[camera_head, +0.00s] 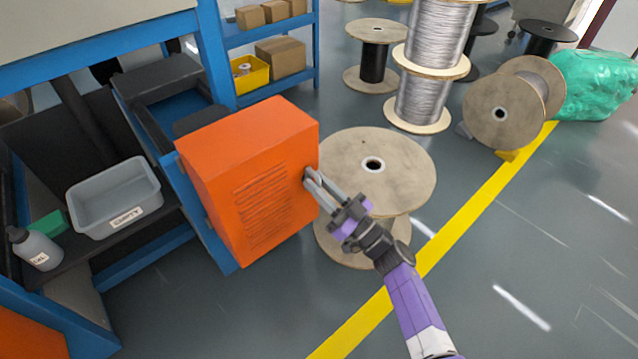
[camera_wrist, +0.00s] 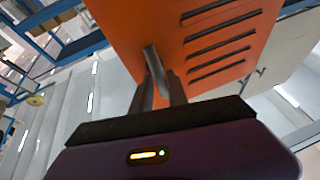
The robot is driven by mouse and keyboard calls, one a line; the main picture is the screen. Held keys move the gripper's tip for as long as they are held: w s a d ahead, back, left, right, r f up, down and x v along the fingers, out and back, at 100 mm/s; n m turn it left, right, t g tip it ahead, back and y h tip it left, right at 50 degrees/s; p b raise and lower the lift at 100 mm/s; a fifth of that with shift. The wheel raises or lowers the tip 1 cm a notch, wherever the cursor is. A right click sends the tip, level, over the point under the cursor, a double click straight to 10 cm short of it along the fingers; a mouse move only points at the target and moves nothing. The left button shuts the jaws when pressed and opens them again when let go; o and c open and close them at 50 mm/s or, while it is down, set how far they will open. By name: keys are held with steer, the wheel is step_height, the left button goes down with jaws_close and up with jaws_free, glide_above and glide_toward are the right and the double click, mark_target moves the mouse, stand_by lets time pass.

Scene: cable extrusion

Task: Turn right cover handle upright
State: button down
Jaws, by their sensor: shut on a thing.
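The orange cover (camera_head: 248,170) is a box with slotted vents on its front face, mounted on the blue frame at the left of centre. My gripper (camera_head: 312,179) reaches its right edge from the lower right. In the wrist view the cover (camera_wrist: 225,25) fills the top, with dark slots. A grey metal handle (camera_wrist: 151,58) stands out from the cover there, between the fingertips of my gripper (camera_wrist: 158,84). The fingers are shut on the handle. In the head view the fingertips mostly hide the handle, so its angle is hard to tell there.
A large empty wooden spool (camera_head: 405,155) stands just behind my gripper. A grey bin (camera_head: 120,195) and a bottle (camera_head: 38,250) sit on the shelf at left. Several wire spools stand at the back. Open floor (camera_head: 540,230) lies right of the yellow line.

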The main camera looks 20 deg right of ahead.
steer(key=shift+a+n+g, duration=0.3)
steer(key=shift+a+n, duration=0.2)
steer(key=shift+n, duration=0.2)
steer(key=c, duration=1.5)
jaws_free()
steer(key=shift+y, duration=0.3)
steer(key=shift+o, duration=0.2)
steer(key=shift+d, duration=0.1)
steer(key=shift+d, duration=0.15)
steer(key=shift+s, duration=0.1)
steer(key=shift+s+d+f, duration=0.15)
steer(key=shift+s+d, duration=0.1)
steer(key=p+v, duration=0.2)
steer(key=v, duration=0.5)
steer(key=shift+a, duration=0.15)
